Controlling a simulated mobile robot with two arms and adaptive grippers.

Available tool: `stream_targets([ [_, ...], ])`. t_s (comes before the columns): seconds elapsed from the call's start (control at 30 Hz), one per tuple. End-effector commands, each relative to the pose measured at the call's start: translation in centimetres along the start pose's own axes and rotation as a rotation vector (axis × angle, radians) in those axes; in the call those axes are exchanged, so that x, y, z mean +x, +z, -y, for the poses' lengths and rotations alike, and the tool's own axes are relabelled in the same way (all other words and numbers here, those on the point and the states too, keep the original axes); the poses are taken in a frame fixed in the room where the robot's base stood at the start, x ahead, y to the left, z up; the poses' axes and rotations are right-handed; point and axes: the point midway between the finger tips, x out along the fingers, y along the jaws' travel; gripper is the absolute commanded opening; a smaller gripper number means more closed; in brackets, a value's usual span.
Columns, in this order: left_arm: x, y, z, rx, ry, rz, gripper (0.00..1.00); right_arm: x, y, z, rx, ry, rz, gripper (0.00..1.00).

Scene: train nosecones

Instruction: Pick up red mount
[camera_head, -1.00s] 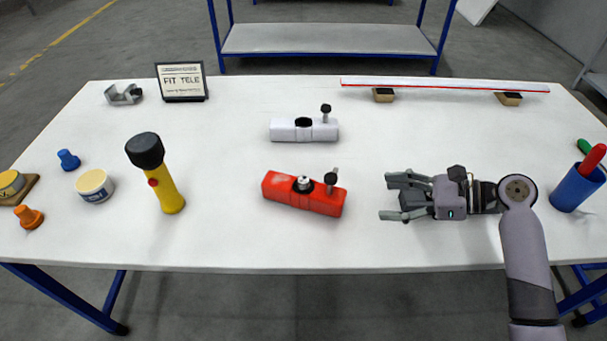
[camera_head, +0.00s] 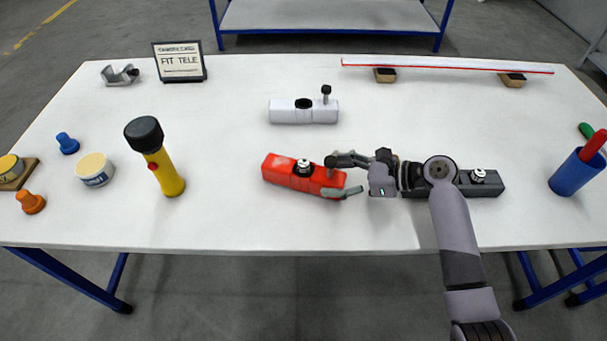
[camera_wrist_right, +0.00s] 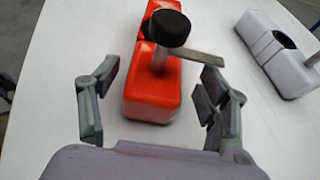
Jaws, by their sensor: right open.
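The red mount (camera_head: 290,173) lies on the white table, a red block with a round fitting on top and a black-knobbed post at its right end. My right gripper (camera_head: 345,176) is open at that right end. In the right wrist view the red mount (camera_wrist_right: 153,85) reaches in between the open fingers of the gripper (camera_wrist_right: 157,95), with the black knob and a flat metal lever above it. I see no firm grip on it. My left gripper is not in view.
A white mount (camera_head: 290,111) stands behind the red one. A dark grey mount (camera_head: 489,188) lies right, partly behind my arm. A yellow flashlight (camera_head: 165,172) stands left, and a blue cup (camera_head: 575,172) far right. The table (camera_head: 230,215) is clear in front.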

Motion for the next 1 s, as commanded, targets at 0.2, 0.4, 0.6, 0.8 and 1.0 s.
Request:
stream_targets([
  [0.2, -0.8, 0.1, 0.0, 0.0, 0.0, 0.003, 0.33, 2.6, 0.6, -0.6, 0.001, 0.003, 0.003, 0.7],
  [0.4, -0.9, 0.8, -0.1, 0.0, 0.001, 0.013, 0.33, 4.9, 0.3, -0.5, 0.001, 0.0, -0.001, 0.7],
  [0.6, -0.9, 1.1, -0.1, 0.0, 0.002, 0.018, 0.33, 4.9, 0.3, -0.5, 0.0, -0.001, -0.001, 0.69],
  [0.8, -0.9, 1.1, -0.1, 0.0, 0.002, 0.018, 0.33, 4.9, 0.3, -0.5, 0.0, -0.001, -0.001, 0.56],
  [1.0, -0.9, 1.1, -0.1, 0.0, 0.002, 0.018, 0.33, 4.9, 0.3, -0.5, 0.0, -0.001, -0.001, 0.43],
])
